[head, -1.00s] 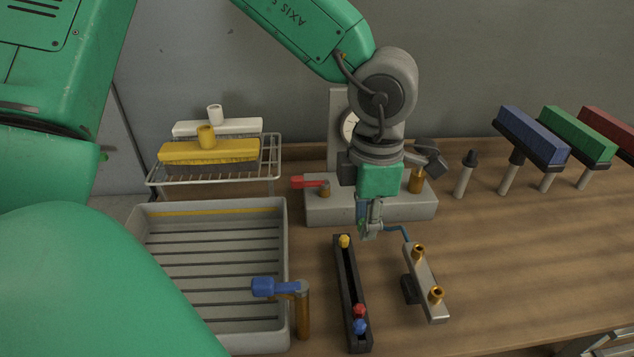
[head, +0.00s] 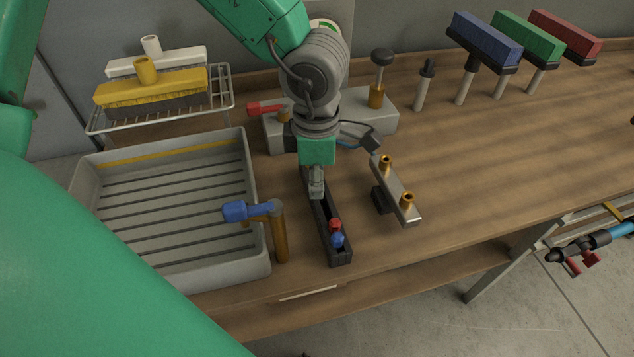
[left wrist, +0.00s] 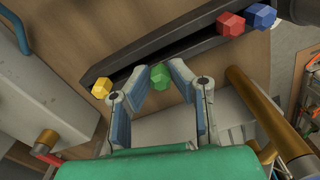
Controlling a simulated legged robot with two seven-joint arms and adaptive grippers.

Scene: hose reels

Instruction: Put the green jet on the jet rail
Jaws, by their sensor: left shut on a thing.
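The green jet (left wrist: 159,76) is between the fingertips of my left gripper (left wrist: 160,84), which is shut on it. In the head view the gripper (head: 316,190) points down over the far part of the dark jet rail (head: 342,259) and hides the green jet. In the left wrist view the green jet is by the rail (left wrist: 195,46), between the yellow jet (left wrist: 101,88) and the red jet (left wrist: 230,24). I cannot tell whether it touches the rail. The red jet (head: 335,224) and blue jet (head: 337,240) sit at the rail's near end. My right gripper is not in view.
A grey slatted tray (head: 258,185) with a blue-handled tap (head: 250,210) stands left of the rail. A metal bar with two brass fittings (head: 405,200) stands right of it. A grey block with a red lever (head: 268,108) is behind.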

